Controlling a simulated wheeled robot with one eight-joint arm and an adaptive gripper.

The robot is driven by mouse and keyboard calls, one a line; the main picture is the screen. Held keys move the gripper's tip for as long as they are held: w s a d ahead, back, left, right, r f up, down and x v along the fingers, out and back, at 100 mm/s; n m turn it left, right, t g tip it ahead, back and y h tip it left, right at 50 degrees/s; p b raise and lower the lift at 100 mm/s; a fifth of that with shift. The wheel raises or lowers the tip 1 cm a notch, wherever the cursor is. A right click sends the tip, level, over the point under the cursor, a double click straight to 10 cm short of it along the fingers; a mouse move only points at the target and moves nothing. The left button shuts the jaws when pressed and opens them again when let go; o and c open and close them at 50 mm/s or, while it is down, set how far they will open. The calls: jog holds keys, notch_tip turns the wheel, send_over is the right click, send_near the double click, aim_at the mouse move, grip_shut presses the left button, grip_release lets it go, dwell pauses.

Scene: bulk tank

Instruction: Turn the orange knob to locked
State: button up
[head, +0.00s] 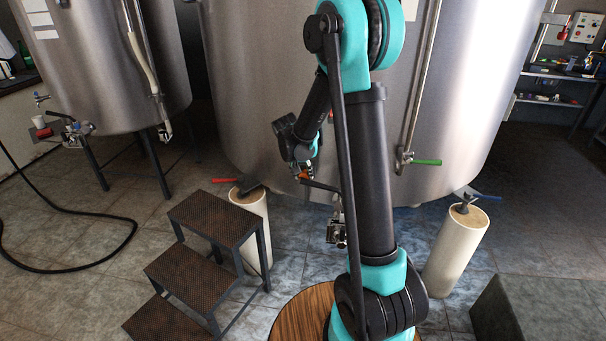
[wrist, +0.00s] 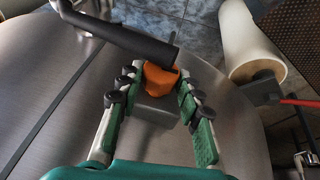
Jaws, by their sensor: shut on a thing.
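The orange knob (wrist: 160,79) sits on a grey block (wrist: 158,107) at the tank wall in the wrist view. My gripper (wrist: 157,76) has its two green-padded fingers on either side of the knob and is shut on it. A black lever handle (wrist: 122,39) passes close beyond the fingertips. My wrist partly hides the knob there, and I cannot read any locked mark.
A metal step stool (head: 212,218) stands to the left. A green-handled valve (head: 425,162) is on the tank's right side.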

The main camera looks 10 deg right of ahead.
jog(key=shift+y, duration=0.6)
jog(key=shift+d, duration=0.1)
jog(key=o, duration=1.2)
jog(key=shift+c, duration=0.2)
jog(key=shift+r, duration=0.1)
jog(key=v, duration=1.1)
jog(key=shift+s+r, duration=0.3)
